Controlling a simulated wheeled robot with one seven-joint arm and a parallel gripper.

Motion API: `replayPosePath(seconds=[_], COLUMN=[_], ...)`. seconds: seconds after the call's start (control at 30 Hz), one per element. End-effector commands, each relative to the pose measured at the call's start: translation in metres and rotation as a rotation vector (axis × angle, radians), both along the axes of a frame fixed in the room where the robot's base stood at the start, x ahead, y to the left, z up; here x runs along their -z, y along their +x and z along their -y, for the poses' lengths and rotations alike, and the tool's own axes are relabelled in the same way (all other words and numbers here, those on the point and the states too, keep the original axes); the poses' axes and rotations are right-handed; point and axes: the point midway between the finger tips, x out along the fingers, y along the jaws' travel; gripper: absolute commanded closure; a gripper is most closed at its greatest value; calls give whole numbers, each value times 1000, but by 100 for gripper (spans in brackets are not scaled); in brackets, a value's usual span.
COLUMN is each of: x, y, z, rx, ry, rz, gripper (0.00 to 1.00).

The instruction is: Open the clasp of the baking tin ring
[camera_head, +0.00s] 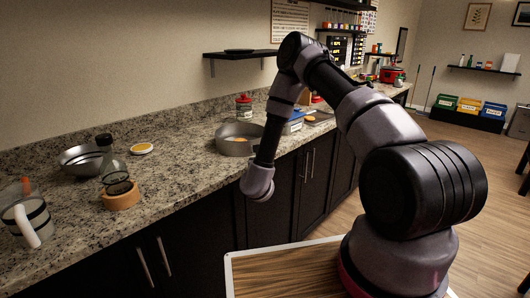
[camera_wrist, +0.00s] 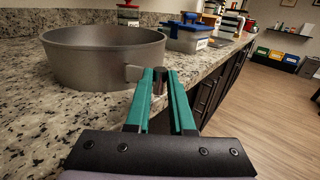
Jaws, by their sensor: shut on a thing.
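The baking tin ring (camera_wrist: 95,62) is a round grey metal ring on the counter, at the upper left of the wrist view. It also shows in the head view (camera_head: 228,148), beyond my forearm, with something orange inside. The clasp (camera_wrist: 133,73) is a small grey piece standing out from the ring's right side. My gripper (camera_wrist: 160,76) has green fingers and is shut on a small grey clasp part (camera_wrist: 159,82) between its tips, beside the ring and near the counter's front edge. The fingers are hidden in the head view.
A blue-lidded container (camera_wrist: 188,38) stands behind the ring, with a red-lidded jar (camera_head: 244,106) further back. Dark cabinets (camera_head: 272,208) lie below the counter edge.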

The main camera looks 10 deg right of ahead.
Motion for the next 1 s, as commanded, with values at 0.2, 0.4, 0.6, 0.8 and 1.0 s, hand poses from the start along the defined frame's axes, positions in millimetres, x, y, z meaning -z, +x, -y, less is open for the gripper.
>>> replayPosePath(seconds=[0.2, 0.4, 0.6, 0.8, 1.0], x=[1, 1, 0, 0, 0], y=[-6, -8, -9, -10, -10], z=[-12, -21, -27, -29, -30], rx=[193, 339, 439, 492, 508], ry=[5, 4, 2, 1, 0], rz=[-1, 0, 1, 2, 1], gripper=[100, 100, 100, 100, 100])
